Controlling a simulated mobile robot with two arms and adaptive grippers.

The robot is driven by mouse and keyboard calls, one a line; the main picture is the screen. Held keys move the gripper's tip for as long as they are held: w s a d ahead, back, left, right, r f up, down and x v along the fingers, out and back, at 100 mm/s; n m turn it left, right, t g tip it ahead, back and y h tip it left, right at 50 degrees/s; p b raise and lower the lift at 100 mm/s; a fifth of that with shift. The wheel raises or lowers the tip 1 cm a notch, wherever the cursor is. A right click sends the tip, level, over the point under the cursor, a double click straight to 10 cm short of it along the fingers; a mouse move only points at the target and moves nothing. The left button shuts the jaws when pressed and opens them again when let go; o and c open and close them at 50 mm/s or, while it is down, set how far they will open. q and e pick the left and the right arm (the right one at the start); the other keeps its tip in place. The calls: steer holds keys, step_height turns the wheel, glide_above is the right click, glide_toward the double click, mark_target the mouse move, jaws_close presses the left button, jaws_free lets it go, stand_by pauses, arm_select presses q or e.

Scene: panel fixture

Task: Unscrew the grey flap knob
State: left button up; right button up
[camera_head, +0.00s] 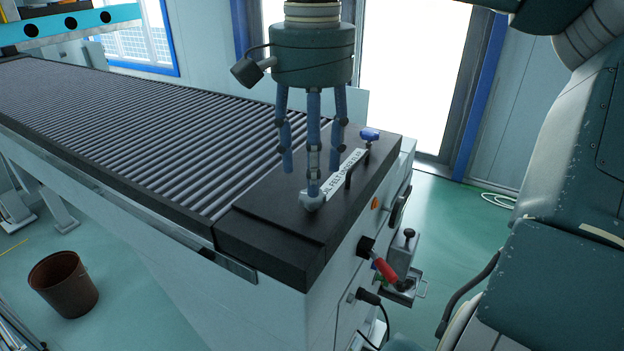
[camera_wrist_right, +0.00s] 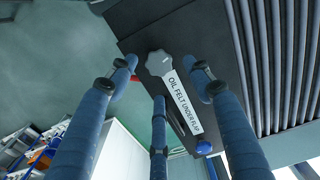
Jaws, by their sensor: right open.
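The grey flap knob (camera_head: 312,201) is a lobed knob on the dark end plate of the roller table, at the near end of a white label strip (camera_head: 343,174). In the wrist view the knob (camera_wrist_right: 159,62) shows between the fingertips, and the strip reads "OIL FELT UNDER FLAP". My right gripper (camera_head: 312,160) points down over the plate with its three blue fingers spread open. One finger overlaps the top of the knob in the head view; I cannot tell whether it touches. My left gripper is not in view.
A blue knob (camera_head: 370,134) sits at the strip's far end, with a black handle (camera_head: 357,168) beside the strip. A red-handled lever (camera_head: 384,269) juts from the end panel. Rollers (camera_head: 150,130) fill the table to the left. A brown bin (camera_head: 64,283) stands on the floor.

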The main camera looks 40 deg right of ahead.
step_height(320, 180, up, 8)
